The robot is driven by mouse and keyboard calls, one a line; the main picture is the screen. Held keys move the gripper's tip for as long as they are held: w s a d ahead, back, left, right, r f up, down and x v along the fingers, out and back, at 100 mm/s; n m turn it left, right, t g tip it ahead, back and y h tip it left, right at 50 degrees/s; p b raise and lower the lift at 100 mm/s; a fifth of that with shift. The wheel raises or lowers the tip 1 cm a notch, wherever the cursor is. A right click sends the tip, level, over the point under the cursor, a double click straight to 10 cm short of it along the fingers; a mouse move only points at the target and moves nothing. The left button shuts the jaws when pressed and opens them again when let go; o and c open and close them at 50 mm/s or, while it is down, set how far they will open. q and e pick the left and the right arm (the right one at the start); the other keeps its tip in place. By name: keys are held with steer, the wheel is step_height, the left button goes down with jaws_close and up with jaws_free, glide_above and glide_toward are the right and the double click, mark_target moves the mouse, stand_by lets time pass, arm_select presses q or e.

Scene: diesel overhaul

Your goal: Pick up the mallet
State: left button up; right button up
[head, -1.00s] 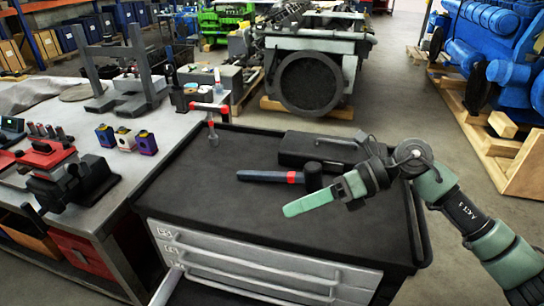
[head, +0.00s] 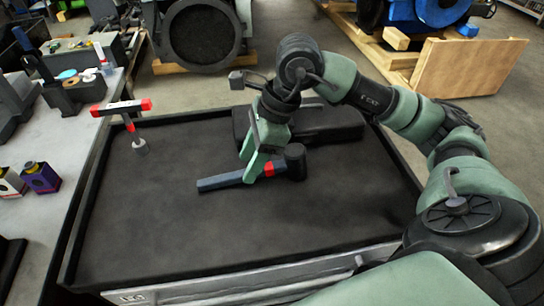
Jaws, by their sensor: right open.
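The mallet (head: 222,181) lies on the black top of the tool cabinet (head: 180,240). It has a dark blue handle, a red band and a black head at its right end. My right gripper (head: 257,163) points down at the mallet's handle near the red band, with its green fingers in front of and over that part. It is open. The fingers hide a bit of the handle, and I cannot tell whether they touch it. My left gripper is out of view.
A long black case (head: 335,125) lies just behind the mallet. A red-handled T-shaped tool (head: 127,115) stands at the cabinet's left back. A grey workbench (head: 25,220) adjoins on the left. The cabinet top is clear in front of the mallet.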

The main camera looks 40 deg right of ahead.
mark_target(243, 172)
steer(key=p+x, duration=0.1)
steer(key=x, duration=0.2)
steer(key=shift+w+a+f, duration=0.1)
steer(key=shift+w+f, duration=0.1)
steer(key=shift+f, duration=0.1)
steer(key=shift+a+f, duration=0.1)
steer(key=shift+f, duration=0.15)
jaws_close()
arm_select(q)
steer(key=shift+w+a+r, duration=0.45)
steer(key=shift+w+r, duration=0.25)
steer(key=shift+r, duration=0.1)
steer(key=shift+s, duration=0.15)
arm_select(e)
steer(key=shift+w+r, duration=0.1)
